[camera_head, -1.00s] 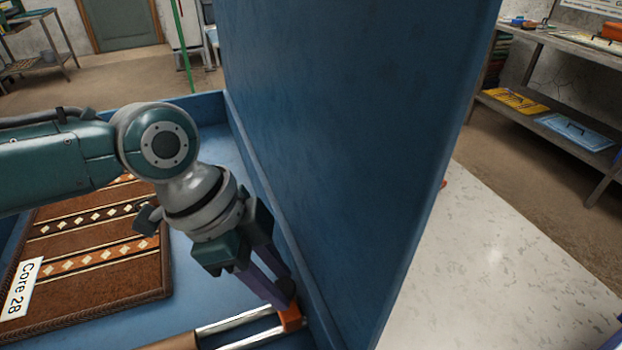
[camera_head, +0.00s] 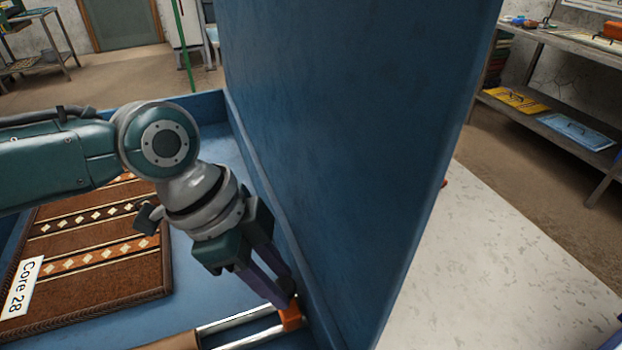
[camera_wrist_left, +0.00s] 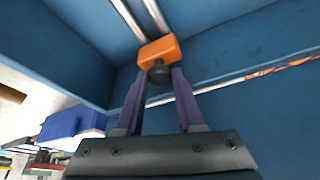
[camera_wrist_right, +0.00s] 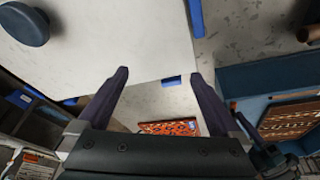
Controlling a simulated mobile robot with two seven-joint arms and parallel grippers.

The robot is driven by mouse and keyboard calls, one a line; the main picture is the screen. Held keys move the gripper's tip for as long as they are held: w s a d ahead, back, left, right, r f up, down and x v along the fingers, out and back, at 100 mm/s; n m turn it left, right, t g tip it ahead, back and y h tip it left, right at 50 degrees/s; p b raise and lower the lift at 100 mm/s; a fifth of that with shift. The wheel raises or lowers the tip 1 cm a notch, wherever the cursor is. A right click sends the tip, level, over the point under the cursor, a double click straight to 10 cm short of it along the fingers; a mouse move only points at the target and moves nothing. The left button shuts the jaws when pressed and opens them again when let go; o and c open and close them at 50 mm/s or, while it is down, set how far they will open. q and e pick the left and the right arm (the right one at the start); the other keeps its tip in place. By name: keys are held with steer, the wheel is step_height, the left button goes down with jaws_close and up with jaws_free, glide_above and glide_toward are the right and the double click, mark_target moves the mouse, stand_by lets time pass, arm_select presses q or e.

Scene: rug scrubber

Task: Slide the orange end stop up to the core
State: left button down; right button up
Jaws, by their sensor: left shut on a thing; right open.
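The orange end stop (camera_head: 291,318) sits on two silver rails (camera_head: 240,327) beside the blue wall in the head view. It also shows in the left wrist view (camera_wrist_left: 158,51) as an orange block with a dark knob. My left gripper (camera_head: 285,298) is shut on the end stop, its fingers at either side of the knob (camera_wrist_left: 159,72). A brown tube (camera_head: 172,341), seemingly the core, lies around the rails to the left, apart from the end stop; most of it is below the frame. My right gripper (camera_wrist_right: 160,78) is open and empty, seen only in the right wrist view.
A tall blue panel (camera_head: 340,130) rises right of the end stop. A patterned brown rug (camera_head: 100,250) with a "Core 28" label (camera_head: 22,287) lies on the blue bed at left. A pale surface (camera_head: 500,260) lies beyond the panel. Shelves (camera_head: 560,90) stand far right.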

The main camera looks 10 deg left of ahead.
steer(key=shift+r, duration=0.1)
stand_by(0.3)
arm_select(q)
steer(key=s+a+p, duration=0.3)
steer(key=s+a, duration=0.3)
steer(key=a, duration=0.3)
steer(key=shift+s+a, duration=0.15)
arm_select(e)
step_height(320, 180, up, 3)
steer(key=shift+f, duration=0.1)
arm_select(q)
steer(key=c, duration=0.8)
jaws_free()
